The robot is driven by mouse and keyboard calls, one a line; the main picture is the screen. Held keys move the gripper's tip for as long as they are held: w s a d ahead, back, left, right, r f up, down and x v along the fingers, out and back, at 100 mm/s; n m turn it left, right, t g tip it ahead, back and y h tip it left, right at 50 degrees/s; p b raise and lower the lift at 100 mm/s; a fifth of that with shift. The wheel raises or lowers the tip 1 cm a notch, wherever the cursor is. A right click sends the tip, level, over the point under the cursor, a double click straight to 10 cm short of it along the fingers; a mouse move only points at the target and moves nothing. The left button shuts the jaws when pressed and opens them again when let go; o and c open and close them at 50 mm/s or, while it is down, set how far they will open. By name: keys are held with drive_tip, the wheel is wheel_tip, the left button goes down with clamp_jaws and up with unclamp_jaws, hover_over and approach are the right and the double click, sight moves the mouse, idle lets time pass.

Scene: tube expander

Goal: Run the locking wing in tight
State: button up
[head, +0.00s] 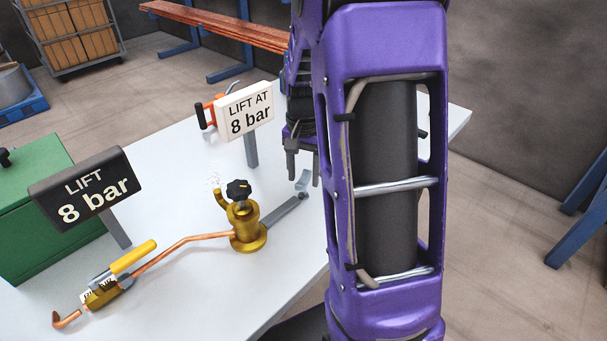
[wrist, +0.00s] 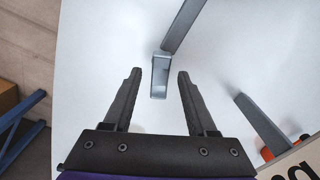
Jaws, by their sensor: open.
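A small light-grey metal tab, which looks like the locking wing (head: 302,181), stands at the far end of a dark grey bar (head: 281,211) that runs out from a brass valve body (head: 246,229) with a black knob (head: 238,189). My gripper (head: 304,178) is open and empty, pointing down at the tab. In the wrist view the tab (wrist: 159,76) shows between the two open fingertips (wrist: 159,72), with a gap on each side, and the bar (wrist: 184,24) runs up and right from it. I cannot tell how far the fingertips are above the tab.
A "LIFT AT 8 bar" sign (head: 249,110) stands on a post behind the valve, with an orange-handled tool (head: 211,110) beside it. A copper tube (head: 180,244) joins the valve to a yellow-handled lever valve (head: 130,259). A black sign (head: 86,187) and green box (head: 30,215) are left.

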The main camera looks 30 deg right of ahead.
drive_tip(key=shift+c, duration=0.3)
clamp_jaws()
drive_tip(key=shift+r+m+p, duration=0.15)
drive_tip(key=shift+m+p, duration=0.45)
drive_tip(key=shift+m, duration=0.4)
drive_tip(key=shift+m+p, duration=0.5)
drive_tip(key=shift+m, duration=0.9)
drive_tip(key=shift+o, duration=0.3)
unclamp_jaws()
